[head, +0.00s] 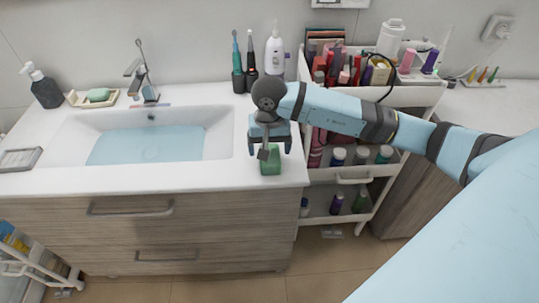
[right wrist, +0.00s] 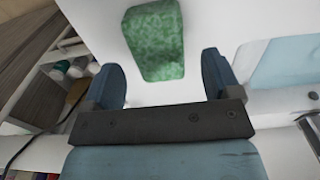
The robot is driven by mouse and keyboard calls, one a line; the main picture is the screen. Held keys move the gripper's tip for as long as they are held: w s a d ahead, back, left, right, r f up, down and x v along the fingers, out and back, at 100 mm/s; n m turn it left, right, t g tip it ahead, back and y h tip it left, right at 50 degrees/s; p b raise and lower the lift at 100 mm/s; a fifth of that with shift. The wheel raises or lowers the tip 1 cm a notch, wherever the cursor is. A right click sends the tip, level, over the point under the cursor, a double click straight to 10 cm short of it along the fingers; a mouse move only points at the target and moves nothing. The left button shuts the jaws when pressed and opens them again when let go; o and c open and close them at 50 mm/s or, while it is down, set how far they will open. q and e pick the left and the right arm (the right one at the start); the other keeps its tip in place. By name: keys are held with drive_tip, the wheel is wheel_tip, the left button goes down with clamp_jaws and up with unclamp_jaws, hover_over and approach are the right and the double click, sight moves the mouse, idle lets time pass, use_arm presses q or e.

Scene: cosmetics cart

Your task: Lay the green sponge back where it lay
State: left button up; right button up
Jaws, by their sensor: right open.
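The green sponge (head: 270,163) lies on the white counter to the right of the sink, near the front edge. My right gripper (head: 271,146) is just above it, pointing down. In the right wrist view the sponge (right wrist: 155,42) shows just beyond the open fingers of the gripper (right wrist: 161,78), with nothing held between them. The sponge lies on the white surface, apart from both fingers. My left gripper is not in view.
The sink (head: 150,138) holds bluish water left of the sponge. Electric toothbrushes (head: 245,65) and a white bottle (head: 275,53) stand behind. The cart (head: 408,97), loaded with cosmetics, is at the right. A dish with green soap (head: 98,95) is at the back left.

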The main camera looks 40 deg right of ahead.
wheel_tip(320, 180, up, 7)
drive_tip(key=shift+f, duration=0.1)
drive_tip(key=shift+r, duration=0.7)
drive_tip(key=shift+a+f, duration=0.1)
